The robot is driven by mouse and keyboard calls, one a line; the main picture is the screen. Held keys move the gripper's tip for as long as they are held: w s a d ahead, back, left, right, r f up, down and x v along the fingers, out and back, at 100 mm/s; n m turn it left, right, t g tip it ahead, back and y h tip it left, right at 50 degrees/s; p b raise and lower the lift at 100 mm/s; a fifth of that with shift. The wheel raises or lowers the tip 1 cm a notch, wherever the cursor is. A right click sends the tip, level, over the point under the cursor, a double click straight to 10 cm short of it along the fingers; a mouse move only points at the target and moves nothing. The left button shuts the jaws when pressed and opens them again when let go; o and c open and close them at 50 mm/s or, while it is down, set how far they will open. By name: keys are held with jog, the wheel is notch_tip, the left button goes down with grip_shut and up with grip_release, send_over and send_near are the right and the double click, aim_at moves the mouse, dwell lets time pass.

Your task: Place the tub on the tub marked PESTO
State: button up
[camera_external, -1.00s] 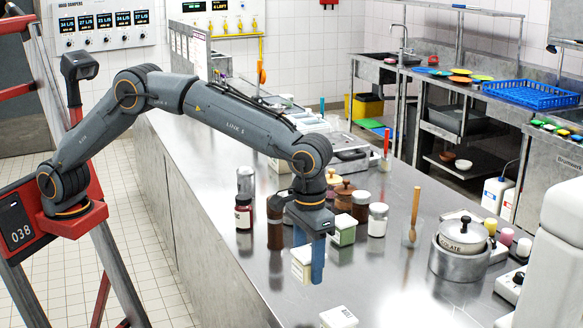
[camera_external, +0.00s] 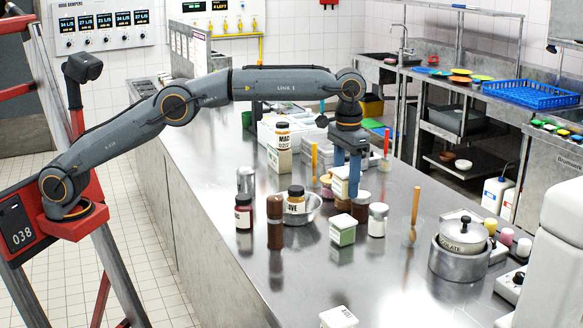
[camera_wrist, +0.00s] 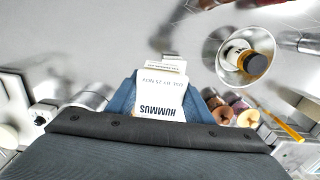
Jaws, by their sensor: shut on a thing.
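My gripper (camera_external: 350,190) is shut on a white tub (camera_external: 340,184), held in the air above the counter. In the wrist view the tub's label reads HUMMUS (camera_wrist: 160,110), upside down, between my blue fingers. A white-lidded tub with green sides (camera_external: 343,232) stands on the counter below and close to the held tub in the picture; its lettering is too small to read. Another white-lidded tub (camera_external: 338,318) stands at the front edge of the picture. I cannot read PESTO on any tub.
A jar (camera_external: 296,197) sits in a metal bowl (camera_external: 314,212). A lidded pot (camera_external: 461,262) and an upright brush (camera_external: 412,232) are to the right. The front counter (camera_external: 285,285) is mostly clear.

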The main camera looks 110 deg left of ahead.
jog(key=a, duration=0.3)
jog(key=p, duration=0.3)
send_near(343, 219)
jog(key=shift+w+d+f, duration=0.1)
jog(key=shift+f, duration=2.65)
jog(key=o, duration=1.2)
jog(key=shift+f, duration=0.1)
notch_tip(343, 219, up, 12)
jog(key=b, duration=0.3)
